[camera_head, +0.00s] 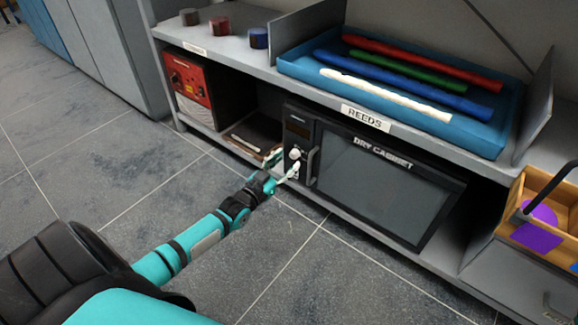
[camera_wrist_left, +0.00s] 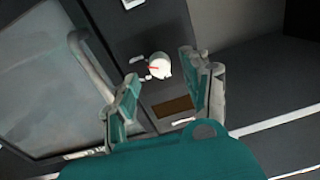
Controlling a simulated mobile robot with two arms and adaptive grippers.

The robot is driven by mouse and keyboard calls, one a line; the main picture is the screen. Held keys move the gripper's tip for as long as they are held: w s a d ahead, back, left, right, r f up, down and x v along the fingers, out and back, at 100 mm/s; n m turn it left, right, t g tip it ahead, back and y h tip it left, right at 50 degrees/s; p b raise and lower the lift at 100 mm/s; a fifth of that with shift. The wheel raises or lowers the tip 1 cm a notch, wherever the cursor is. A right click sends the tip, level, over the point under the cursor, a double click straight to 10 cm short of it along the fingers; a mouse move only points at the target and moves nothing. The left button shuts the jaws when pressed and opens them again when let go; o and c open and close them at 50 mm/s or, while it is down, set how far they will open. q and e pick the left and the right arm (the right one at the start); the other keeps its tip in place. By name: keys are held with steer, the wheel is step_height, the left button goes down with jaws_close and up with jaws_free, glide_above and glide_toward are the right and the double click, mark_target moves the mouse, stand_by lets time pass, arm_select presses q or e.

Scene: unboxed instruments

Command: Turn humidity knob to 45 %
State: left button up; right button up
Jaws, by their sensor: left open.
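The dry cabinet (camera_head: 375,185) stands on the lower shelf, with its dark door and a narrow control panel at its left side. The humidity knob (camera_head: 295,153) is a small white round knob on that panel. In the left wrist view the knob (camera_wrist_left: 159,66) shows a red pointer line, with small white labels beside it; their text is too small to read. My left gripper (camera_head: 283,170) is in front of the panel, open. In the left wrist view its two fingers (camera_wrist_left: 160,78) are spread on either side of the knob, apart from it. My right gripper is not in view.
The cabinet's door handle (camera_wrist_left: 92,65) is close beside one finger. A red instrument (camera_head: 188,82) stands further left on the shelf. A blue tray (camera_head: 290,68) of coloured reeds lies above. A wooden box (camera_head: 518,192) is at right. The floor in front is clear.

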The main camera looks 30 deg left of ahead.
arm_select(q)
steer(key=shift+w+d+b, duration=0.1)
steer(key=shift+w+b, duration=0.2)
steer(key=shift+w, duration=0.7)
jaws_close()
